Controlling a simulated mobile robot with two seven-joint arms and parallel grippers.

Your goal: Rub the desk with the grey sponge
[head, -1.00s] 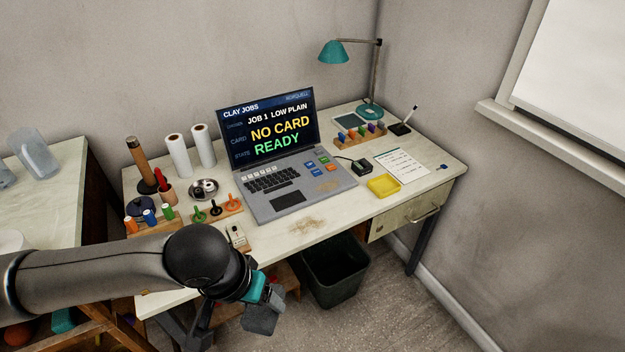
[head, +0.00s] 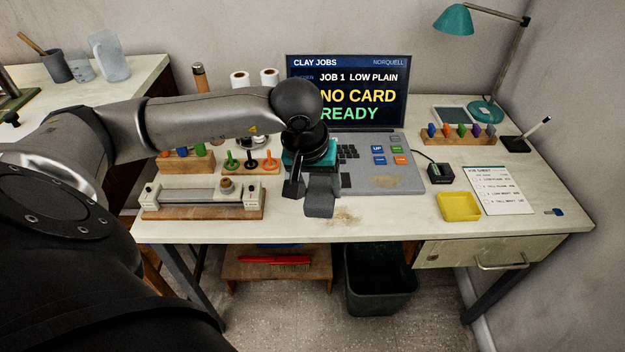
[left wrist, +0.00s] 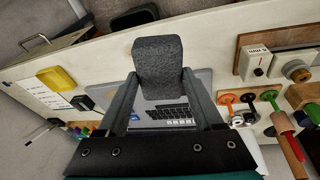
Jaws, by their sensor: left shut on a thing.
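My left gripper (head: 307,187) is shut on the grey sponge (head: 320,201), a dark block that hangs below its fingers. The left wrist view shows the sponge (left wrist: 158,62) between the fingertips. The sponge is over the front part of the desk (head: 290,228), in front of the laptop (head: 415,178). I cannot tell whether it touches the desktop. A brown smudge (head: 343,217) lies on the desk just right of the sponge. Another brown smudge (head: 388,181) is on the laptop's palm rest. My arm hides part of the laptop. My right gripper is not in view.
A wooden-based device (head: 205,203) stands left of the sponge, with a rack of coloured tools (head: 250,167) behind it. A yellow tray (head: 459,206), a job sheet (head: 499,190) and a small black box (head: 440,173) lie to the right. A bin (head: 378,285) stands below the desk.

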